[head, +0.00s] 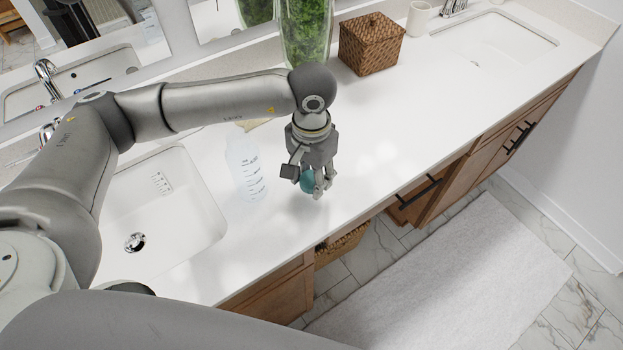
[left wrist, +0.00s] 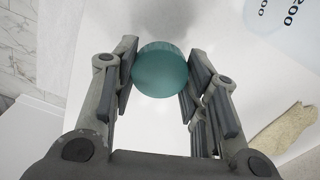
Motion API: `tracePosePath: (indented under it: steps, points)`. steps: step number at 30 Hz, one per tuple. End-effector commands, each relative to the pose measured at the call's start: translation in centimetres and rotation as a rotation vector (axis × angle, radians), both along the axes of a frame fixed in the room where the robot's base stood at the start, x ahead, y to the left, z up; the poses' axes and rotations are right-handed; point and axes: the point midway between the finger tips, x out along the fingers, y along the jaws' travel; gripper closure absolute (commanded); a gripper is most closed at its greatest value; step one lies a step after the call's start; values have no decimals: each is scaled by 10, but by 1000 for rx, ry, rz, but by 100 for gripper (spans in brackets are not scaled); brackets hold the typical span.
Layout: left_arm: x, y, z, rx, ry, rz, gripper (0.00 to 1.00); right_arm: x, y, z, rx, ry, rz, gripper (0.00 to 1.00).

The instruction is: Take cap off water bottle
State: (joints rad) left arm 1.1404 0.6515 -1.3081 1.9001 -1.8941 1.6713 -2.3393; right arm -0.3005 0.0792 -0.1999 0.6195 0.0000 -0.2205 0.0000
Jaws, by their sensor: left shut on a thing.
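The water bottle (head: 245,168) is clear with dark markings and stands upright on the white counter, just right of the left sink. No cap shows on its top in the head view. Part of its side shows at the top right of the left wrist view (left wrist: 292,22). My left gripper (head: 318,190) points down over the counter, to the right of the bottle and apart from it. It is shut on the teal cap (left wrist: 160,70), which sits between its two fingers. The cap also shows in the head view (head: 307,181). My right gripper is not in view.
A sink (head: 165,215) lies left of the bottle, and another sink (head: 495,45) is at the far right. A wicker box (head: 371,44) and a glass vase with greenery (head: 306,35) stand at the back. A tan item (left wrist: 285,130) lies near the bottle. The counter right of my gripper is clear.

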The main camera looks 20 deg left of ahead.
Motion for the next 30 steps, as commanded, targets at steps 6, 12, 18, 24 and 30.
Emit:
tracePosePath:
  steps: [6, 12, 18, 24, 30]
  points:
    - [6, 3, -26, 2, 6, 2, 87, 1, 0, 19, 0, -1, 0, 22]
    - [7, 2, -40, 1, 0, 1, 87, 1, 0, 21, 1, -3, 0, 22]
    - [7, 2, -41, 1, 0, 1, 87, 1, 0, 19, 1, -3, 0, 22]
    - [7, 2, -42, 1, 0, 1, 52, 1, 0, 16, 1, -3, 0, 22]
    - [7, 2, -42, 1, 1, 2, 37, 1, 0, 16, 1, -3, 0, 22]
